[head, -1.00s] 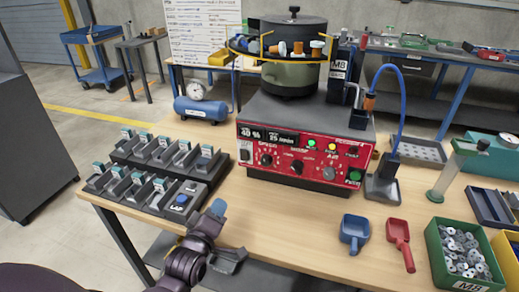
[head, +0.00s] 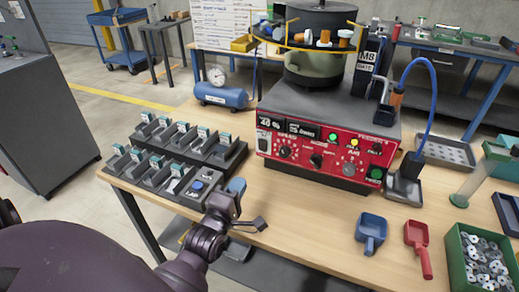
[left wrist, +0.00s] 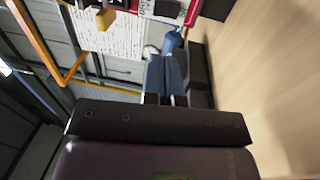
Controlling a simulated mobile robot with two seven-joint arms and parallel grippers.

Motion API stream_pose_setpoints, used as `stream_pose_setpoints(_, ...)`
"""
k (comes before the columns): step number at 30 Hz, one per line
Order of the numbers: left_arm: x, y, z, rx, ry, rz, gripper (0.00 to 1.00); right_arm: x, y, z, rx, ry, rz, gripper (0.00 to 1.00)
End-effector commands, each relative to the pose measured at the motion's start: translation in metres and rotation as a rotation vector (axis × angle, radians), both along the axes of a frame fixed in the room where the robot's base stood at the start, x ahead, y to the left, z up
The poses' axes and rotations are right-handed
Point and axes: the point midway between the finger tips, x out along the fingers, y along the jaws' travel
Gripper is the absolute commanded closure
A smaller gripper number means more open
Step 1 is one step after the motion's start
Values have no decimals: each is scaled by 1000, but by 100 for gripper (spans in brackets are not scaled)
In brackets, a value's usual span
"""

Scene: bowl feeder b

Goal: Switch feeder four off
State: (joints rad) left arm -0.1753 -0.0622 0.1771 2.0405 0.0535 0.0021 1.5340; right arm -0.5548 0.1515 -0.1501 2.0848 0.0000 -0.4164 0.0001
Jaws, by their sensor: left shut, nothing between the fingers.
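Two dark rows of small slotted units with teal-and-white tags stand at the table's left: a back row (head: 187,143) and a front row (head: 146,174). The tag writing is too small to read, so I cannot tell which is feeder four. A unit with a blue button (head: 197,186) ends the front row at the right. My right gripper is out of view.
A red control panel (head: 325,151) with knobs, lit buttons and displays stands behind, under a bowl feeder (head: 313,68). A blue air tank (head: 222,95) stands at the back left. Blue (head: 371,232) and red (head: 417,240) scoops lie at the right. The table's front middle is clear.

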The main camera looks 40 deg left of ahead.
Motion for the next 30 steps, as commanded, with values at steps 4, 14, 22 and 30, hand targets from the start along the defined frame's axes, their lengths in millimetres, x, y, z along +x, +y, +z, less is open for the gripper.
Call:
stream_pose_setpoints(4, 12, 3, 2, 2, -2, -1, 100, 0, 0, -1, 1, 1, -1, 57)
stream_pose_setpoints(14, 59, 14, 7, 1, -1, -1, 100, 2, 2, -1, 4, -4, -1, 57)
stream_pose_setpoints(22, 98, 23, 12, 2, 0, -1, 100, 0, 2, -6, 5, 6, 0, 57)
stream_pose_setpoints(30, 126, 30, 15, 3, 2, 0, 100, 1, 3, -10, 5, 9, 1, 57)
